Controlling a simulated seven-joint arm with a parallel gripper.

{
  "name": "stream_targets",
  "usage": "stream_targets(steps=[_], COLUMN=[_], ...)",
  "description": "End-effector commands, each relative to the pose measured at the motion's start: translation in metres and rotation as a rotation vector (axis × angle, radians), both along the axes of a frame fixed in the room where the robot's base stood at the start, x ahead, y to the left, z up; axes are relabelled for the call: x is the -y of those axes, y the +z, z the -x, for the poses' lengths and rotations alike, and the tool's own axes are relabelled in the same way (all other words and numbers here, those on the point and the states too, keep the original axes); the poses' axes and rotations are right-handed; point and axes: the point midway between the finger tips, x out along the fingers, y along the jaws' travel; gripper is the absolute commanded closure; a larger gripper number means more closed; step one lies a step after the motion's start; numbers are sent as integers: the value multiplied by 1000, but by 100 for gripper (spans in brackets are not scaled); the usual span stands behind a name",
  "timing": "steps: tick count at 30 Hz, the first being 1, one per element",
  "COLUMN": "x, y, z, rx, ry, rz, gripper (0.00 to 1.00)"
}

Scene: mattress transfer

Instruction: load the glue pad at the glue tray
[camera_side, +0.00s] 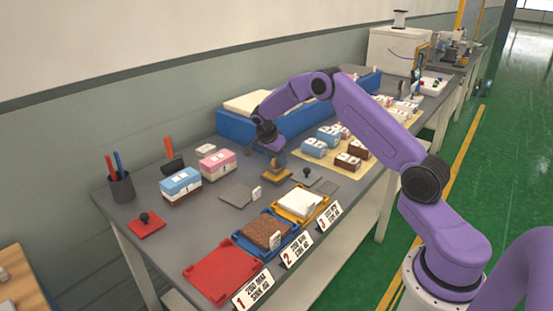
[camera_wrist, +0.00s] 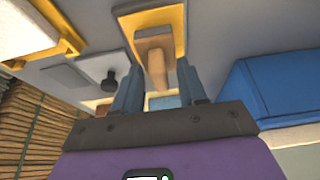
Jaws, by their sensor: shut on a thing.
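My gripper (camera_side: 272,150) points down over the middle of the grey table. In the wrist view, my gripper (camera_wrist: 160,95) has its two dark fingers on either side of a wooden block (camera_wrist: 154,62), which I take to be the glue pad's handle. The glue pad (camera_side: 276,163) is small and brown in the side view and partly hidden by the gripper. Under it is a small yellow-edged tray (camera_side: 275,179), probably the glue tray; its yellow rim also shows in the wrist view (camera_wrist: 124,24). I cannot tell whether pad and tray touch.
A grey plate with a black knob (camera_side: 307,175) lies just right of the glue tray. Red (camera_side: 221,272), blue (camera_side: 290,240) and yellow (camera_side: 325,212) trays line the front edge. A long blue bin (camera_side: 235,127) stands behind. Blocks on a mat (camera_side: 378,162) lie right.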

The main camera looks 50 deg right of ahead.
Motion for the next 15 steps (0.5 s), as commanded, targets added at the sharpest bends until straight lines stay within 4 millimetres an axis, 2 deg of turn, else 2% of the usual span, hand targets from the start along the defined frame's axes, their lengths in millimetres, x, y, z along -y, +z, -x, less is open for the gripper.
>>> stream_targets(steps=[15], x=[0], y=[-4], z=[0], rx=[0], ry=[0], rz=[1], gripper=[83])
